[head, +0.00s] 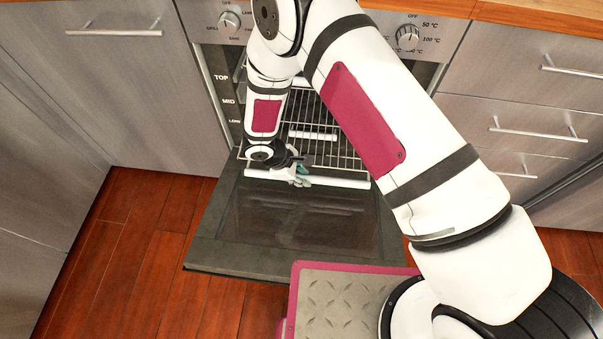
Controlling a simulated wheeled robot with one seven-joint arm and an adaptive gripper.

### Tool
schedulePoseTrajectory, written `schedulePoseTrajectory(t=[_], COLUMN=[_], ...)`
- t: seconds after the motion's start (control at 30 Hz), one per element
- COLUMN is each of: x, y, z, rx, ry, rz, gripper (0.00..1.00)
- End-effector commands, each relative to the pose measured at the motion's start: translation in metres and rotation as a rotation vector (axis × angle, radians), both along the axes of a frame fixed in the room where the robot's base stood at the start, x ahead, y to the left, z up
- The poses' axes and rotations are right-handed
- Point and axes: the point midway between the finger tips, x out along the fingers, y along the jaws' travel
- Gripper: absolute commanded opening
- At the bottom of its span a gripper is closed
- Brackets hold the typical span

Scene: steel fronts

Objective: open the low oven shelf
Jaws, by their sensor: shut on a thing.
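The oven door (300,225) is folded down open, its dark glass facing up. Inside, the wire racks (345,150) show behind my arm, next to the labels TOP, MID and LOW. A pale bar (340,182), which looks like the low shelf's front handle, lies across the oven opening just above the inner end of the door. My gripper (299,174) is shut on this bar left of its middle. My arm and gripper hide part of the racks, and how far the low shelf is out is hard to tell.
Another pale bar (313,136) sits on a rack farther in. Oven knobs (408,38) are above. Steel drawers (520,125) stand at the right and a steel cabinet (110,85) at the left. Wooden floor (130,260) is clear left of the door.

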Motion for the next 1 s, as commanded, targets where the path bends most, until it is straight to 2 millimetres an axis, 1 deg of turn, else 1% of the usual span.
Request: schedulePoseTrajectory(t=[0.2, 0.3, 0.4, 0.53, 0.8, 0.83, 0.87, 0.9, 0.93, 1.0], x=[-0.052, -0.072, -0.087, -0.095, -0.095, -0.095, -0.095, -0.095, -0.095, -0.095], y=[0.004, 0.005, 0.005, 0.005, 0.005, 0.005, 0.005, 0.005, 0.005, 0.004], z=[0.000, -0.001, -0.001, 0.000, 0.000, 0.000, 0.000, 0.000, 0.000, 0.000], rx=[-0.001, 0.001, 0.003, 0.003, 0.004, 0.004, 0.004, 0.004, 0.003, 0.003], ry=[0.005, 0.003, 0.004, 0.003, 0.003, 0.002, 0.002, 0.002, 0.002, 0.002], rz=[0.009, 0.008, 0.006, 0.003, 0.001, 0.001, 0.001, 0.001, 0.001, 0.001], gripper=[0.00, 0.00, 0.00, 0.00, 0.00, 0.23, 0.30, 0.39, 0.41, 0.41])
